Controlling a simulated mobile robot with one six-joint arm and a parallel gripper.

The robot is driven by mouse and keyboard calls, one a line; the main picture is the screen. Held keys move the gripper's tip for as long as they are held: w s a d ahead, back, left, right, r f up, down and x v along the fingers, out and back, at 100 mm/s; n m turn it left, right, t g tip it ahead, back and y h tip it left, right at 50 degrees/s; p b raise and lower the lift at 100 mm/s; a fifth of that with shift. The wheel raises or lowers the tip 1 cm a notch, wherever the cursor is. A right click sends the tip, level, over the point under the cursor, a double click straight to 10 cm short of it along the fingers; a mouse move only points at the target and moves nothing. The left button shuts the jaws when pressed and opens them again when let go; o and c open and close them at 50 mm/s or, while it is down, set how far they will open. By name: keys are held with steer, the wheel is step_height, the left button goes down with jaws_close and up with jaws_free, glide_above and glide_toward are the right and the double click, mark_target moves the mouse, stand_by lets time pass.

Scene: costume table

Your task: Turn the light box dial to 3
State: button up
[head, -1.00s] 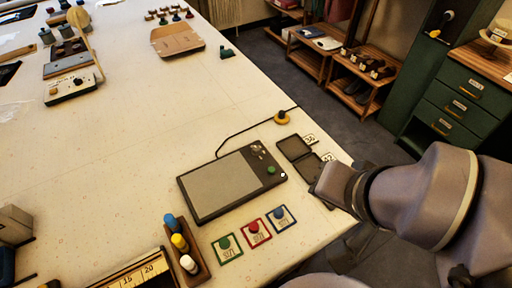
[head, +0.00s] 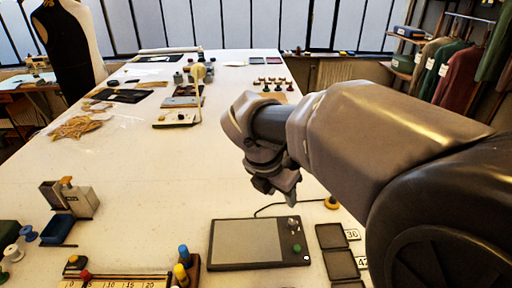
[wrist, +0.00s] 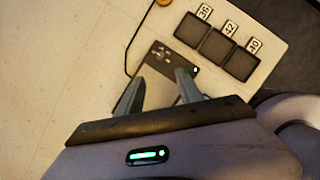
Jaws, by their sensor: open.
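The light box (head: 248,243) is a dark flat box with a grey panel, lying on the table. On its right-hand strip are a small metallic knob with pale marks (head: 292,223) and a green knob (head: 297,247); I cannot read the dial setting. My gripper (head: 284,194) hangs above the table, beyond the back right of the light box in the head view. In the wrist view my gripper (wrist: 160,86) is open and empty, with the light box (wrist: 157,88) below and between its fingers. The fingers hide part of the box.
Dark trays (head: 341,264) with number tags 36 and 42 lie right of the light box. A yellow-based knob (head: 331,202) sits at the cable's end. A wooden rack with coloured bottles (head: 184,262) and a ruler (head: 120,281) are on the left.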

mark_target(292, 222)
steer(key=b+x, duration=0.8)
steer(key=x, duration=0.9)
steer(key=shift+f+b, duration=0.1)
steer(key=shift+b, duration=0.25)
jaws_close()
